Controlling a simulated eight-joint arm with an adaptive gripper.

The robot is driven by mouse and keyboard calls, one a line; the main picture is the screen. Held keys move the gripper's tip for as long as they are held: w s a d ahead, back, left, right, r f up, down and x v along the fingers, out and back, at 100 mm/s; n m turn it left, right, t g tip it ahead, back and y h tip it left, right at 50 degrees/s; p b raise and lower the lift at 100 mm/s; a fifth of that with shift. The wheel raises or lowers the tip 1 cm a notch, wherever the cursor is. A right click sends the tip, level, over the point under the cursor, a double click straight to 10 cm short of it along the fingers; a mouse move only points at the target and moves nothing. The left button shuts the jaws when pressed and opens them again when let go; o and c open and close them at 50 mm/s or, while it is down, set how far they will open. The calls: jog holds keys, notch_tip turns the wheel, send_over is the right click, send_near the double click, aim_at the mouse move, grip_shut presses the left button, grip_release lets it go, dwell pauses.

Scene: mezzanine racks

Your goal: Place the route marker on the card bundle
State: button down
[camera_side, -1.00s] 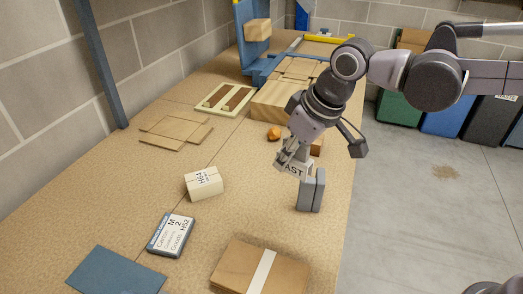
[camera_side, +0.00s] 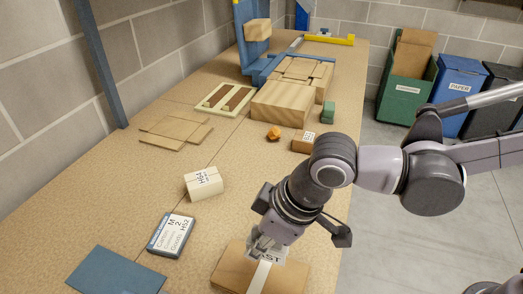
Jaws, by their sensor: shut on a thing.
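The card bundle (camera_side: 232,268) is a brown stack with a white band, lying at the table's front edge in the side view. The route marker (camera_side: 272,257) is a pale piece with dark letters, of which "AST" reads. My gripper (camera_side: 262,246) is shut on the marker and points down over the bundle. The marker appears in front of the bundle's upper part and band. I cannot tell whether it touches the bundle.
A cream box (camera_side: 204,184) and a labelled blue-grey box (camera_side: 171,235) stand left of the bundle. A blue sheet (camera_side: 115,272) lies at lower left. Wooden blocks (camera_side: 282,105) and an orange item (camera_side: 273,133) are farther back. Open table lies between them.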

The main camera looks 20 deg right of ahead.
aim_at(255, 270)
jog(key=shift+s+a+f, duration=0.2)
jog(key=shift+a+f, duration=0.2)
jog(key=shift+a, duration=0.25)
jog(key=shift+f, duration=2)
jog(key=shift+f, duration=0.15)
jog(key=c, duration=1.2)
grip_release()
jog(key=shift+o, duration=0.2)
